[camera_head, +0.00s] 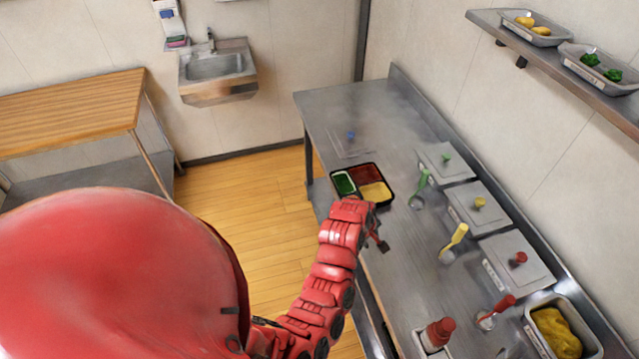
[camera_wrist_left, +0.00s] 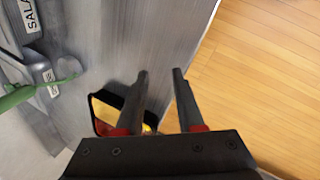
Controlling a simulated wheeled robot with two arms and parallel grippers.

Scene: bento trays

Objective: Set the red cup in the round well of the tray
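The black tray (camera_head: 389,203) lies on the steel counter, with green, red and yellow food in its compartments. My left forearm covers its near side, and I cannot make out the round well. The tray also shows in the left wrist view (camera_wrist_left: 101,127), partly behind a finger. A red cup-like thing (camera_head: 440,331) stands in a light holder at the counter's near end, well apart from the gripper. My left gripper (camera_head: 380,240) is just beside the tray's near side. In the left wrist view its fingers (camera_wrist_left: 160,74) are apart with nothing between them. My right gripper is not in view.
Several lidded bins (camera_head: 478,206) line the counter's wall side. An open pan of yellow food (camera_head: 556,332) is at the near right. The counter's far end is mostly clear.

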